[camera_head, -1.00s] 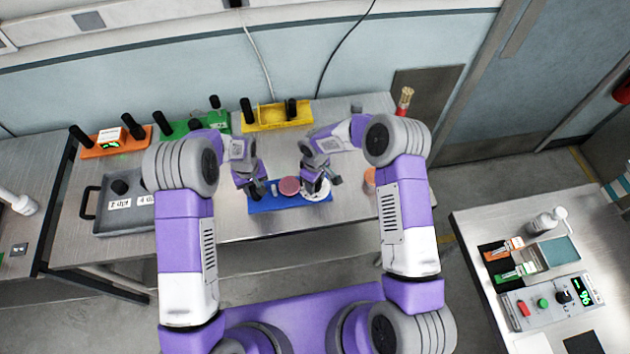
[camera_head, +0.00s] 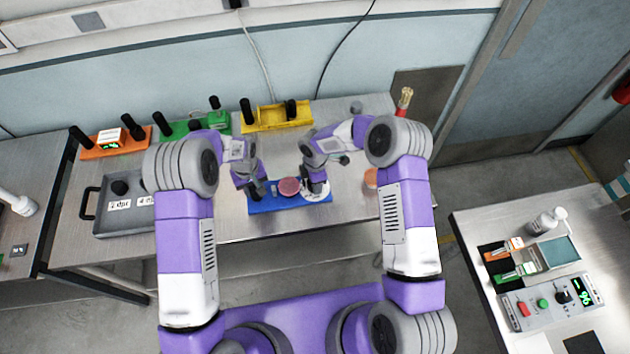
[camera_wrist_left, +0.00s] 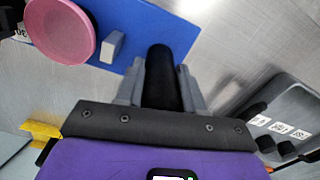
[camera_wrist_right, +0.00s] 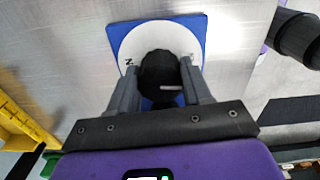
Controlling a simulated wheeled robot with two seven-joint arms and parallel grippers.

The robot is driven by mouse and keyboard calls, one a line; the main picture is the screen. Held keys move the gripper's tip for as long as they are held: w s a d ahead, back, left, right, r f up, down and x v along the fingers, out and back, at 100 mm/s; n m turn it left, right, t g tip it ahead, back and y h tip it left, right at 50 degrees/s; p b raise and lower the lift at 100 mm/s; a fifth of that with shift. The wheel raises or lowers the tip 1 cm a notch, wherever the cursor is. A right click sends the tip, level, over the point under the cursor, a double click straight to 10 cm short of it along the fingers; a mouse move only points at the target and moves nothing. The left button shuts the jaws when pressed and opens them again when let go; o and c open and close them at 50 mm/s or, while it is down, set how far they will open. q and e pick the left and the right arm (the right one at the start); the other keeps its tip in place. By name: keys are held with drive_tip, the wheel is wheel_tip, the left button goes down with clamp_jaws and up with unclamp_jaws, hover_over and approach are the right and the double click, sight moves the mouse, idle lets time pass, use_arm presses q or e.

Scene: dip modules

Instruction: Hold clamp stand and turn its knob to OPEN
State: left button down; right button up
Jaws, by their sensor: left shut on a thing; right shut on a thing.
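The clamp stand is a blue base (camera_head: 290,203) near the table's front edge, with a pink-red disc (camera_head: 289,187) in its middle. My left gripper (camera_head: 257,190) is shut on the black post (camera_wrist_left: 160,75) at the stand's left end. My right gripper (camera_head: 319,190) is shut on the black knob (camera_wrist_right: 158,75) at the right end. The knob sits over a white dial (camera_wrist_right: 190,42) with dark letters at its edge, partly hidden by the fingers. A light mark shows on the knob. I cannot read the full dial words.
Orange (camera_head: 105,149), green (camera_head: 222,123) and yellow (camera_head: 275,119) stands with black posts line the table's back. A grey tray (camera_head: 110,225) lies at the left. An orange round thing (camera_head: 370,178) and a red holder (camera_head: 403,102) are at the right.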

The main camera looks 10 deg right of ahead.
drive_tip(key=shift+n, duration=0.6)
drive_tip(key=o, duration=0.8)
drive_tip(key=shift+c, duration=0.2)
wheel_tip(320, 180, up, 12)
